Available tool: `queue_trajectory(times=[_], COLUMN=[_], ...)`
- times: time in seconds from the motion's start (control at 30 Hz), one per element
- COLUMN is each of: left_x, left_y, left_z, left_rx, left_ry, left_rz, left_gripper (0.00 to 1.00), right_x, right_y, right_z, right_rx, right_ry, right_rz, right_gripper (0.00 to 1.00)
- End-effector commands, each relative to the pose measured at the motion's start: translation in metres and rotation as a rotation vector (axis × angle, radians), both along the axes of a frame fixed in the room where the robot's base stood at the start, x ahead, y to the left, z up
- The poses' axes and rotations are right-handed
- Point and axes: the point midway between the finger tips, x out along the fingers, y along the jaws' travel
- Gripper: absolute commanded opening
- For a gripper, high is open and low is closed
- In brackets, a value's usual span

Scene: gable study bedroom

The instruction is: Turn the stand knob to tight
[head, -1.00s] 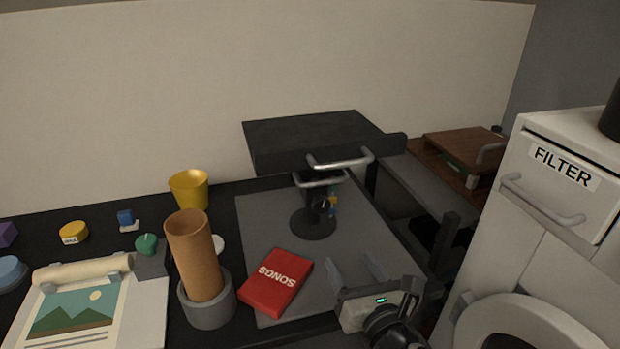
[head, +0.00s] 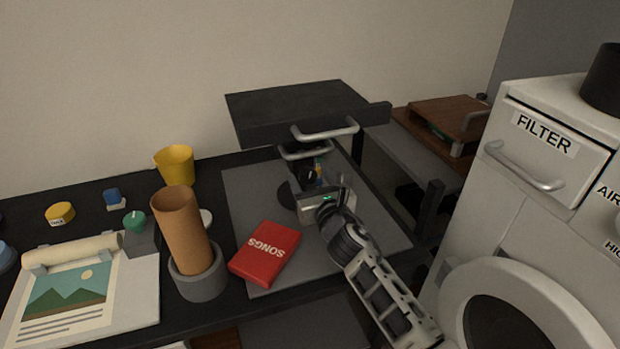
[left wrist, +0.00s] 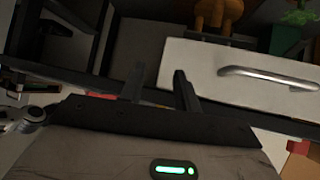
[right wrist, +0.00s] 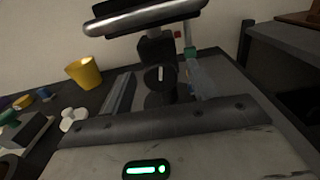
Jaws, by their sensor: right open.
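The black stand (head: 305,115) has a flat slab top with two metal handles, on a column and round foot. Its dark round knob (right wrist: 160,80), with a pale upright mark, faces me on the column in the right wrist view. In the head view the knob is small and partly lost against the column. My right gripper (head: 320,187) is open, just in front of the column. In the right wrist view its fingers (right wrist: 160,88) lie on either side of the knob, apart from each other. My left gripper (left wrist: 162,88) shows only in its wrist view, fingers apart and empty.
A red SONGS book (head: 265,252) lies on the grey mat (head: 350,240) left of my right arm. A cork tube in a grey holder (head: 199,280) and a yellow cup (head: 175,165) stand further left. The white FILTER cabinet (head: 560,150) is at right.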

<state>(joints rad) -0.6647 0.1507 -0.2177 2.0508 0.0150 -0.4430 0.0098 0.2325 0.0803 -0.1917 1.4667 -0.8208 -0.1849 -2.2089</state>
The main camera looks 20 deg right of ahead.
Motion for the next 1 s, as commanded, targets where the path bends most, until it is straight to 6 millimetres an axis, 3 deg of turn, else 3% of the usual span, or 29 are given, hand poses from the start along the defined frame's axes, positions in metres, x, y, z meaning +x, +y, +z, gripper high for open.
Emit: queue_trajectory(times=[0.37,0.4,0.53,0.57,1.0], left_x=[0.0031,0.0030,0.0030,0.0029,0.0015], left_y=[-0.0009,-0.0010,-0.0011,-0.0011,-0.0010], left_z=[0.0066,0.0066,0.0064,0.0063,0.0021], left_rx=[-0.005,-0.005,-0.005,-0.006,-0.004], left_ry=[-0.014,-0.014,-0.014,-0.014,-0.006], left_rz=[0.000,0.000,0.000,0.000,-0.001], left_gripper=[0.32,0.32,0.32,0.32,0.32], right_x=[0.0078,0.0077,0.0076,0.0076,0.0073], right_y=[0.0008,0.0008,0.0007,0.0008,0.0003], right_z=[0.0003,0.0003,0.0002,0.0002,-0.0003], right_rx=[0.001,0.002,0.001,0.001,0.074], right_ry=[0.000,0.000,0.000,0.000,0.002], right_rz=[0.001,0.001,0.001,0.001,0.001], right_gripper=[0.59,0.56,0.20,0.15,0.15])
